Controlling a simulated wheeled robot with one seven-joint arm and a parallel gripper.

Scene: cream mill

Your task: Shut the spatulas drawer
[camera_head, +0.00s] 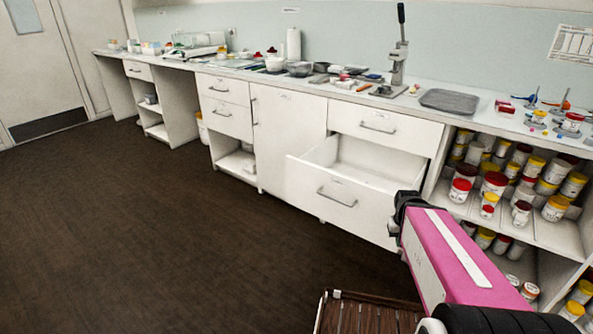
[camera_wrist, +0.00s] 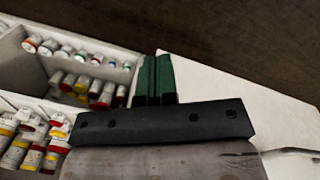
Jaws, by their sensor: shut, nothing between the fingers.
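One drawer (camera_head: 330,192) stands pulled out below a closed top drawer in the head view. It has a white front with a bar handle, and the part of its inside that shows looks empty. I cannot read a label on it. My gripper (camera_head: 402,208) is at the right end of this drawer's front in the head view, its fingertips hard to make out. In the wrist view the green fingers of my gripper (camera_wrist: 156,78) are together and empty, beside a white panel (camera_wrist: 235,100) with a handle. Whether they touch it I cannot tell.
Open shelves (camera_head: 545,232) full of lidded jars stand right of the drawer, close to my arm. The counter (camera_head: 350,92) above holds a press, a grey tray (camera_head: 449,101) and small items. The dark floor (camera_head: 130,220) on the left is clear.

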